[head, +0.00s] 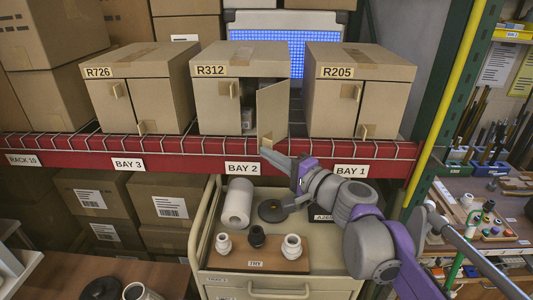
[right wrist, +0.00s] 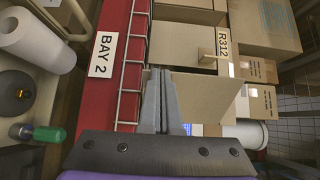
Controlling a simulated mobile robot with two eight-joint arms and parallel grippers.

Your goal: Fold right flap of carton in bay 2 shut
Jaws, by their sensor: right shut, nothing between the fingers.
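The carton R312 (head: 242,60) stands on the red shelf above the BAY 2 label (head: 242,168). Its left flap (head: 212,105) is shut across the front. Its right flap (head: 272,112) stands swung out toward me, leaving a dark gap with small items inside. My right gripper (head: 268,153) is shut and empty, at the flap's lower edge in front of the shelf. In the right wrist view, the shut fingers (right wrist: 160,88) overlap the edge of the open flap (right wrist: 208,97); I cannot tell whether they touch it. My left gripper is not in view.
Carton R726 (head: 140,70) stands left and R205 (head: 358,75) right, both with closed fronts. A wire lip (right wrist: 132,65) runs along the shelf edge. Below, a cart holds a white roll (head: 237,203) and a wooden board (head: 258,254) with fittings. A green post (head: 440,110) stands right.

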